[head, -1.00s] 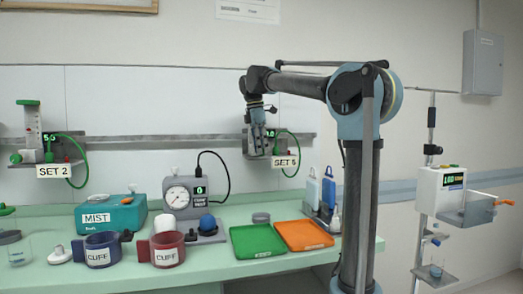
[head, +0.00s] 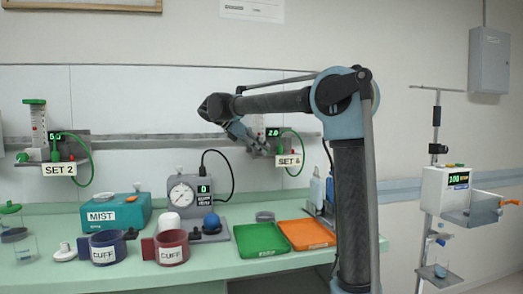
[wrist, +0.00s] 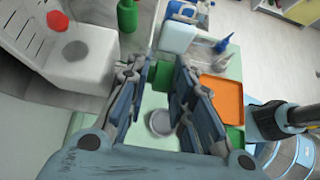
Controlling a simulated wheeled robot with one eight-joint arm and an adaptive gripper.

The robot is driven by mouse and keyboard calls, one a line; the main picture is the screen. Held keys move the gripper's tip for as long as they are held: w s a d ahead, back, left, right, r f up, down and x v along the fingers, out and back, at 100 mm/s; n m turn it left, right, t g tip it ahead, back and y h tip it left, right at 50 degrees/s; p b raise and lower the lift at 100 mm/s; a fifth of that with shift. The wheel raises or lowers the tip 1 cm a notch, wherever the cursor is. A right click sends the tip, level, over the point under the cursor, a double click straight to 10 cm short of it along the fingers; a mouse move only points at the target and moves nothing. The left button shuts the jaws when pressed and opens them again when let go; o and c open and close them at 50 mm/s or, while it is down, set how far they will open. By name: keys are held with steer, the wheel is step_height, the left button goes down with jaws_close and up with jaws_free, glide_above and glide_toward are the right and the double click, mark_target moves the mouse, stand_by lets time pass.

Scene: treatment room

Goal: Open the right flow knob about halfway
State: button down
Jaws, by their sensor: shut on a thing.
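The right flow unit (head: 283,147) hangs on the wall rail above the counter, with a green-lit display (head: 272,132) that appears to read 2.0 and a white SET label (head: 289,160). A green tube loops from its right side. My gripper (head: 257,147) slants down from the left, its fingertips at the unit's left side. It is shut on the right flow knob, which the fingers hide in the head view.
A similar unit labelled SET 2 (head: 59,169) hangs at the left. Below are a green tray (head: 261,240), an orange tray (head: 306,234), a gauge (head: 183,193) and two cuff holders. A pump stand (head: 445,190) stands at the right.

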steer(key=shift+s+f+h, duration=0.15)
steer(key=shift+h, duration=0.15)
steer(key=c, duration=1.5)
jaws_free()
steer(key=shift+s, duration=0.1)
steer(key=shift+r, duration=0.25)
step_height(320, 180, up, 10)
steer(key=shift+f, duration=0.15)
steer(key=shift+d+f, duration=0.1)
